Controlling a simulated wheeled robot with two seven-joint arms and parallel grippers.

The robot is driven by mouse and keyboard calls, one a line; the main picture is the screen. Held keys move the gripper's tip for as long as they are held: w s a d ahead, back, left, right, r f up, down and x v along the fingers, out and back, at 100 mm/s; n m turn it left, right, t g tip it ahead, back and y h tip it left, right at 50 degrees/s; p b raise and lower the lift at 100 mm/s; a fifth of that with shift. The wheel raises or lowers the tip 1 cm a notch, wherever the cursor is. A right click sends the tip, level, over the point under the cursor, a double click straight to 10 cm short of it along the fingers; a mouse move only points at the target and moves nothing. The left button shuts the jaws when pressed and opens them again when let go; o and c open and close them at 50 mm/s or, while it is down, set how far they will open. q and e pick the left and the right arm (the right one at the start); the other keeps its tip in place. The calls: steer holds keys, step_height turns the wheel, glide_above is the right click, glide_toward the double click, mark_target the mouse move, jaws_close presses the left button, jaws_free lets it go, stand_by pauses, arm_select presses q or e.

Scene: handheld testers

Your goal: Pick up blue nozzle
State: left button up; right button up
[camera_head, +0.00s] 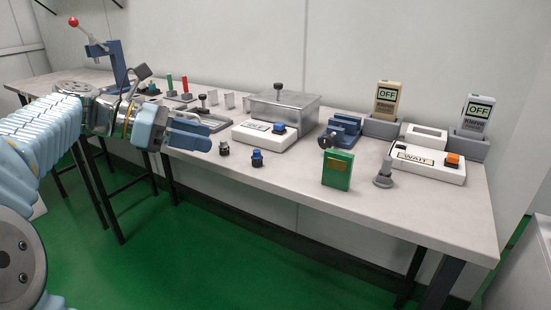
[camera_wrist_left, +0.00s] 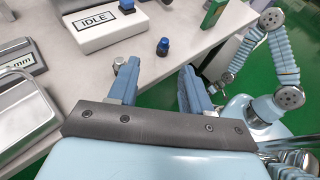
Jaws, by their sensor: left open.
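The blue nozzle (camera_head: 257,158) is a small dark blue piece standing upright near the table's front edge, in front of a white tester box. It also shows in the left wrist view (camera_wrist_left: 163,47), beyond the gap between my fingers. My left gripper (camera_head: 209,135) is open and empty, to the left of the blue nozzle and apart from it. In the left wrist view its two fingers (camera_wrist_left: 158,72) are spread wide. A dark nozzle (camera_head: 224,148) stands between the gripper and the blue nozzle.
The white IDLE tester (camera_wrist_left: 95,22) with a blue button stands behind the nozzles. A green block (camera_head: 338,170), a grey nozzle-like piece (camera_head: 383,174) and the WAIT tester (camera_head: 428,162) are to the right. The table front (camera_head: 285,178) right of the blue nozzle is clear.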

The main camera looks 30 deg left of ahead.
mark_target(255, 151)
arm_select(q)
steer(key=b+x, duration=0.1)
steer(key=x, duration=0.6)
steer(key=shift+d+f, duration=0.1)
steer(key=shift+f, duration=0.1)
steer(key=x, duration=0.1)
steer(key=b+x, duration=0.1)
steer(key=x, duration=0.2)
steer(key=shift+s+d+b, duration=0.15)
steer(key=shift+d+b, duration=0.15)
steer(key=shift+d, duration=0.15)
steer(key=shift+w+d+f, duration=0.1)
steer(key=shift+w+d, duration=0.1)
steer(key=shift+d, duration=0.05)
steer(key=shift+c, duration=0.3)
jaws_close()
